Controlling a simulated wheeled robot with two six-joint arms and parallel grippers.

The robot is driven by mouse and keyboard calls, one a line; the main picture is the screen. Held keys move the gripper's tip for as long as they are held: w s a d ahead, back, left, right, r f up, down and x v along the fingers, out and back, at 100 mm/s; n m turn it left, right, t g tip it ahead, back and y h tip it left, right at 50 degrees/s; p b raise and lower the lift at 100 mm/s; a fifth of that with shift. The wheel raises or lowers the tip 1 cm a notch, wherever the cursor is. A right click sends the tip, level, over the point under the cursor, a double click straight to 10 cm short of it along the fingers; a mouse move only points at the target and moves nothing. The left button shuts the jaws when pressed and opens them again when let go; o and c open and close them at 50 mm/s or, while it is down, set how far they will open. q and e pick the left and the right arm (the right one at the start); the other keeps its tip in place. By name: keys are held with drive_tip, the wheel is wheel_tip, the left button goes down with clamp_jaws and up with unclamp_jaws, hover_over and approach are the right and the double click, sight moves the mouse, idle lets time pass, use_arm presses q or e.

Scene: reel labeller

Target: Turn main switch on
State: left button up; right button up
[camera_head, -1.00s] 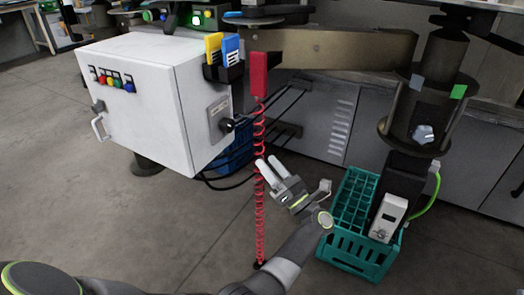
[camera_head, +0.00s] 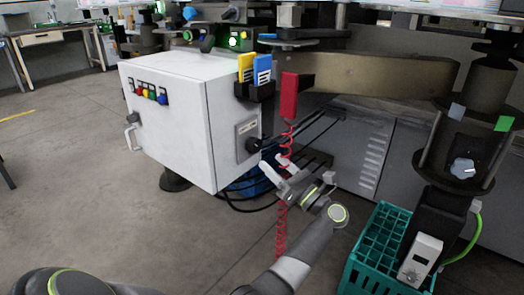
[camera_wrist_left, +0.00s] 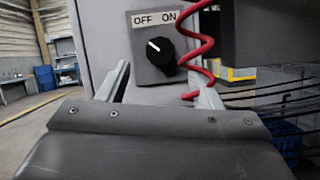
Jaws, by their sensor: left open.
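The main switch (camera_head: 253,145) is a black rotary knob on a grey plate on the right side of the white control cabinet (camera_head: 170,120). In the left wrist view, the knob (camera_wrist_left: 160,51) sits under an OFF / ON label, its white mark pointing up and left to OFF. My left gripper (camera_head: 277,168) is open and empty, just right of and below the knob, apart from it. In the left wrist view its fingers show left and right of the switch plate, with the knob between and beyond them. My right gripper is not in view.
A red coiled cord (camera_head: 282,215) hangs from a red holder (camera_head: 289,95) beside my left gripper; it crosses the right of the wrist view (camera_wrist_left: 205,45), near one finger. A green crate (camera_head: 375,250) stands at lower right. Black cables run behind the cabinet. Floor left is clear.

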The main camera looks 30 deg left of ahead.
sight(258, 147)
use_arm(q)
drive_tip(key=x, duration=0.5)
drive_tip(key=shift+w+a+r, duration=0.1)
drive_tip(key=shift+a+r, duration=0.05)
drive_tip(key=shift+a, duration=0.2)
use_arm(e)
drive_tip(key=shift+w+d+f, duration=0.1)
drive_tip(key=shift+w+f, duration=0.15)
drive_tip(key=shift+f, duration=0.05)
use_arm(q)
drive_tip(key=shift+c, duration=0.5)
